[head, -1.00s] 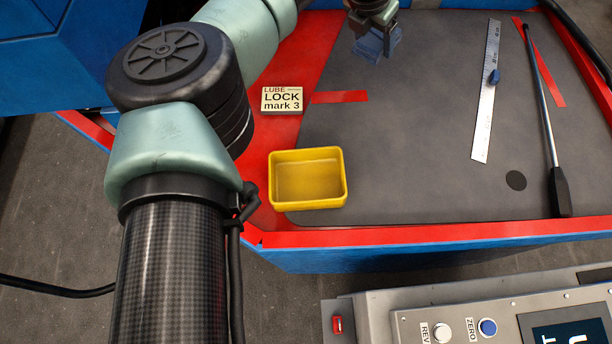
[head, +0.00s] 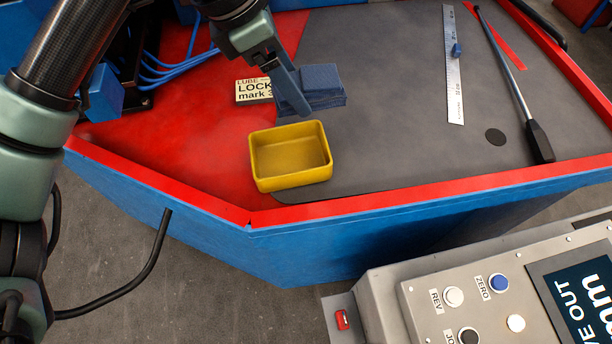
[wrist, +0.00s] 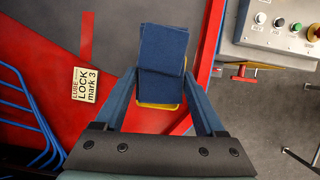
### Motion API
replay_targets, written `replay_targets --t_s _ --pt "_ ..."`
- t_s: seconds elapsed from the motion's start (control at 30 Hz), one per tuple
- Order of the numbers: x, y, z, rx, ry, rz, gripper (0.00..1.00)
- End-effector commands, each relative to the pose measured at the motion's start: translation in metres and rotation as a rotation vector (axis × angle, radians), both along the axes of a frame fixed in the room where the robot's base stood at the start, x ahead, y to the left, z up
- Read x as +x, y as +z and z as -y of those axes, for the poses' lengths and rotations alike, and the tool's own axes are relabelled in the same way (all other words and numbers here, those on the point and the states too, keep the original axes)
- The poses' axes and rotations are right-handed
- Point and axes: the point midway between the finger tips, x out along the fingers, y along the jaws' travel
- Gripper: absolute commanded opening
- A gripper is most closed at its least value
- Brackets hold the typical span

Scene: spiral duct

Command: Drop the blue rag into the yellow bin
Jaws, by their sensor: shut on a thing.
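The blue rag (head: 325,84) is a folded dark blue block. My gripper (head: 292,98) is shut on it and holds it up; in the head view they appear just behind the yellow bin (head: 255,172). In the wrist view the rag (wrist: 163,48) sits between the two fingers of my gripper (wrist: 161,80).
A "LUBE LOCK mark 3" block (head: 254,92) lies left of the rag. A steel ruler (head: 454,80) and a black-handled rod (head: 538,140) lie on the grey mat at right. A red-edged rim (head: 420,192) bounds the table. A control panel (head: 440,300) stands in front.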

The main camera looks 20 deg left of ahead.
Motion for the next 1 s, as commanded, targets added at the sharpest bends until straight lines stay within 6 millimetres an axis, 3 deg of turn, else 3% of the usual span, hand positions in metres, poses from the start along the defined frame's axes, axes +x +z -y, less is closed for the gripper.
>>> replay_targets --t_s 0.1,0.27,0.7,1.0 --pt "-0.013 0.003 -0.009 -0.002 -0.018 0.001 0.27" --pt "-0.017 -0.001 -0.011 -0.001 -0.025 -0.002 0.27" --pt "-0.016 -0.049 -0.011 -0.001 -0.024 -0.002 0.27" --pt "-0.016 -0.056 -0.011 0.000 -0.023 -0.002 0.27"
